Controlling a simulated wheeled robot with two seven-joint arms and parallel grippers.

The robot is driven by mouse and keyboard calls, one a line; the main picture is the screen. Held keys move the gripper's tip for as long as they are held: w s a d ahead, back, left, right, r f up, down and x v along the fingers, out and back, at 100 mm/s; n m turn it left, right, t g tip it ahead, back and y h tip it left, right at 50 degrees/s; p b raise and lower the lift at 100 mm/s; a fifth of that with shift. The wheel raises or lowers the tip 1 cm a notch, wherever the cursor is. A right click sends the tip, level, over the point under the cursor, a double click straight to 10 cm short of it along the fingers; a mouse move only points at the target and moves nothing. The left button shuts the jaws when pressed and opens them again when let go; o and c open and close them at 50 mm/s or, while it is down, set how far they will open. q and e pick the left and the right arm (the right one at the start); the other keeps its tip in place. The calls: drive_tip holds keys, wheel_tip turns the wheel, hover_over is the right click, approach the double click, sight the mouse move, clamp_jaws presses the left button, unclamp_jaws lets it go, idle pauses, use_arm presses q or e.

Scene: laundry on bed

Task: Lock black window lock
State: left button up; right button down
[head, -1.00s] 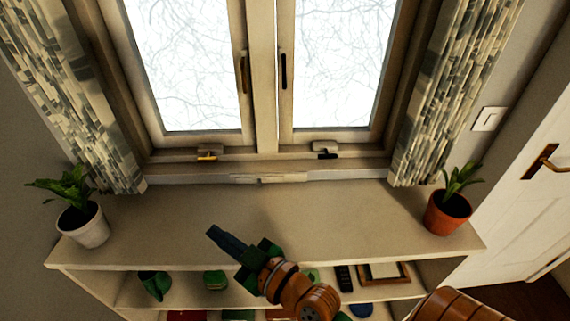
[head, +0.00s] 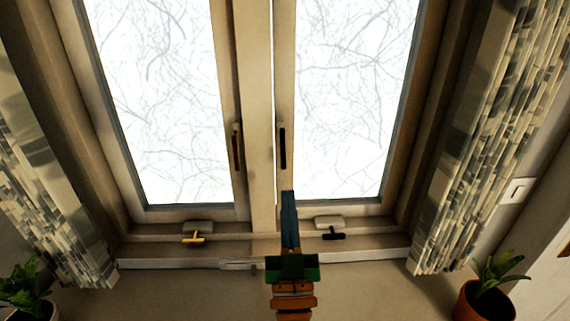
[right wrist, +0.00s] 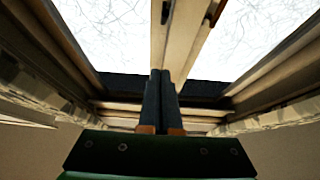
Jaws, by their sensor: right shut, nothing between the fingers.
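The black window lock (head: 334,235) is a small dark T-shaped piece on the lower frame of the right window pane, below a pale block. A matching yellow lock (head: 193,238) sits under the left pane. My right gripper (head: 288,194) points up toward the window, its two dark fingers together and empty. In the right wrist view, the shut fingers (right wrist: 161,73) stand before the window's lower frame; I cannot make out the black lock there. My left gripper is not in view.
A black handle (head: 283,148) and a brass-coloured handle (head: 237,147) flank the centre post. Patterned curtains hang at both sides. Potted plants stand at lower left (head: 26,290) and lower right (head: 485,290).

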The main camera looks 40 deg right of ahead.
sight(285, 167)
drive_tip(key=w+d, duration=0.1)
drive_tip(key=w, duration=0.1)
drive_tip(key=w+d+r+b, duration=0.1)
drive_tip(key=w+d, duration=0.1)
drive_tip(key=w, duration=0.1)
drive_tip(key=w+d, duration=0.2)
drive_tip(key=w, duration=0.1)
drive_tip(key=shift+w+d+r, duration=0.1)
drive_tip(key=shift+w+r, duration=0.15)
drive_tip(key=shift+r, duration=0.05)
drive_tip(key=shift+w+d+f+b, duration=0.2)
drive_tip(key=shift+w+b, duration=0.1)
drive_tip(key=shift+b, duration=0.1)
drive_tip(key=shift+w, duration=0.2)
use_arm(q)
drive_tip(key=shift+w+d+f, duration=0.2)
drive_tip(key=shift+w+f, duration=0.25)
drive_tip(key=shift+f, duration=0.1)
use_arm(e)
drive_tip(key=shift+r, duration=0.1)
drive_tip(key=shift+s, duration=0.2)
